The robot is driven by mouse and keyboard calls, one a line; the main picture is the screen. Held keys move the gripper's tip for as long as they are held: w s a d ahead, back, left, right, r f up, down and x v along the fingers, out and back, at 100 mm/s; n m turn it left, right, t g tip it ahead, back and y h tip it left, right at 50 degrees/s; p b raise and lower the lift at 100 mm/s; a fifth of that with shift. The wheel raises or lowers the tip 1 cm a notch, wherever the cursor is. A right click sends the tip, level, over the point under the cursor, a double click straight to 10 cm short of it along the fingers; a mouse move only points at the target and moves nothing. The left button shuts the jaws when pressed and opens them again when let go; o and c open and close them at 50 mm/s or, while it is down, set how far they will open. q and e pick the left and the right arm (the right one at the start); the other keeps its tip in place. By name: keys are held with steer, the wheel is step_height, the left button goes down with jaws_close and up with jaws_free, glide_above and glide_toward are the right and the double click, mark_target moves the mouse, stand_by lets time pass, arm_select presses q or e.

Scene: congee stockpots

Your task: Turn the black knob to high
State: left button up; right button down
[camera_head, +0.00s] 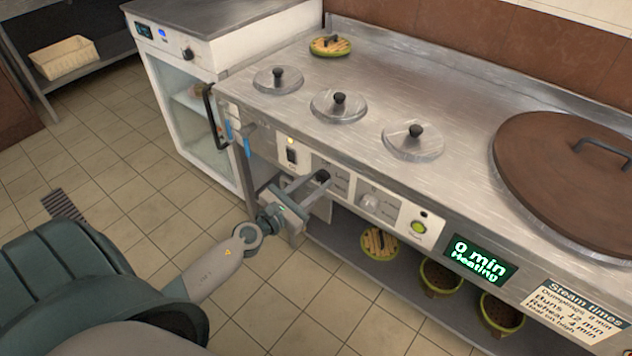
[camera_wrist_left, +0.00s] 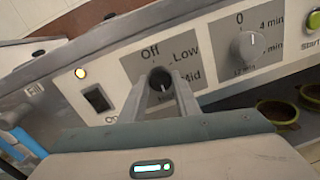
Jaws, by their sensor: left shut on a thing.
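The black knob (camera_head: 323,176) is on the front panel of the steel counter, between a black rocker switch and a grey timer dial. It also shows in the left wrist view (camera_wrist_left: 161,80), on a grey plate marked "Off", "Low" and "Mid". In the left wrist view the pale mark on the knob points down the picture, partly covered by the fingers. My right gripper is not in view.
The grey timer dial (camera_head: 369,203) and the green start button (camera_head: 418,228) sit right of the knob. A display (camera_head: 479,262) reads "0 min Heating". The rocker switch (camera_wrist_left: 97,99) is close on the left. Small steamer baskets stand on the shelf below.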

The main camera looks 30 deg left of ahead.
arm_select(q)
steer(key=shift+f, duration=0.1)
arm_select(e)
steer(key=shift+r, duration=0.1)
arm_select(q)
steer(key=o, duration=1)
steer(key=shift+o, duration=0.2)
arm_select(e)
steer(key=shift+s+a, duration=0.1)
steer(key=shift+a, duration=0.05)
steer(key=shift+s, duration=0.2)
arm_select(q)
steer(key=shift+s, duration=0.1)
steer(key=shift+s+a, duration=0.1)
steer(key=shift+s, duration=0.35)
steer(key=s+a+b, duration=0.2)
steer(key=s+b, duration=0.5)
steer(key=s, duration=0.9)
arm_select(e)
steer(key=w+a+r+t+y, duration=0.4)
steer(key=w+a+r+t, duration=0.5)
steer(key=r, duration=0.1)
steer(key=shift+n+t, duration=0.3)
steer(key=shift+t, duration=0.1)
